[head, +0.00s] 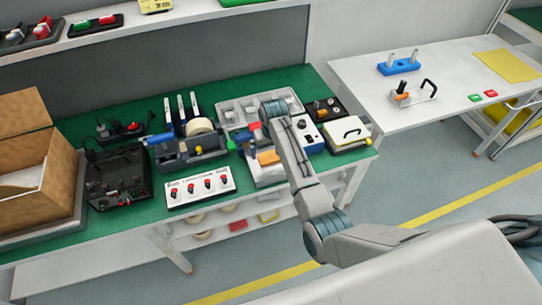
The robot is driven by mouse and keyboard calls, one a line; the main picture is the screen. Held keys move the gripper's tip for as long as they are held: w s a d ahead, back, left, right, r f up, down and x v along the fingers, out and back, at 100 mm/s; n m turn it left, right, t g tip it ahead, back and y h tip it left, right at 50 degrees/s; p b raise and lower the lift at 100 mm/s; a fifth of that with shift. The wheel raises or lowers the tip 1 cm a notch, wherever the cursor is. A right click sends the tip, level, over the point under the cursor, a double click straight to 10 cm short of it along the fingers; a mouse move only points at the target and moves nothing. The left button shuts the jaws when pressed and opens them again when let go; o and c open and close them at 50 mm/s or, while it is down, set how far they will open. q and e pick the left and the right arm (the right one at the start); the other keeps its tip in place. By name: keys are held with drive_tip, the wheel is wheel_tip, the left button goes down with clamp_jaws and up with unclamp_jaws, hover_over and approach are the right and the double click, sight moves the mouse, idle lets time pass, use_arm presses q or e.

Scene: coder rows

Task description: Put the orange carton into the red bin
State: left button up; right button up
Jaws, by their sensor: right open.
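An orange block (268,158), which looks like the orange carton, lies on the green bench beside my right forearm, on or in a white holder. My right gripper (260,139) is open at the bench, close to the block. My wrist and forearm hide part of it, and I cannot tell if it touches the block. I cannot identify the red bin with certainty. A small red item (254,126) shows by my wrist, and a red box (237,225) lies on the shelf under the bench. My left gripper is not in view.
A tape dispenser (190,150), a white panel with red knobs (200,188), a black device (118,178) and a grey compartment tray (230,113) crowd the bench. A cardboard box (35,190) stands at left. A white side table (450,105) at right has free room.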

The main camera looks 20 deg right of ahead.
sight(271, 156)
drive_tip(key=shift+w+d+f+p, duration=0.1)
drive_tip(key=shift+w+f+p, duration=0.1)
drive_tip(key=shift+f, duration=0.75)
drive_tip(key=shift+w+d+f+p, duration=0.1)
drive_tip(key=shift+w+f+p, duration=0.1)
drive_tip(key=shift+f, duration=0.75)
drive_tip(key=shift+c, duration=0.4)
drive_tip(key=c, duration=0.9)
drive_tip(key=shift+r, duration=0.15)
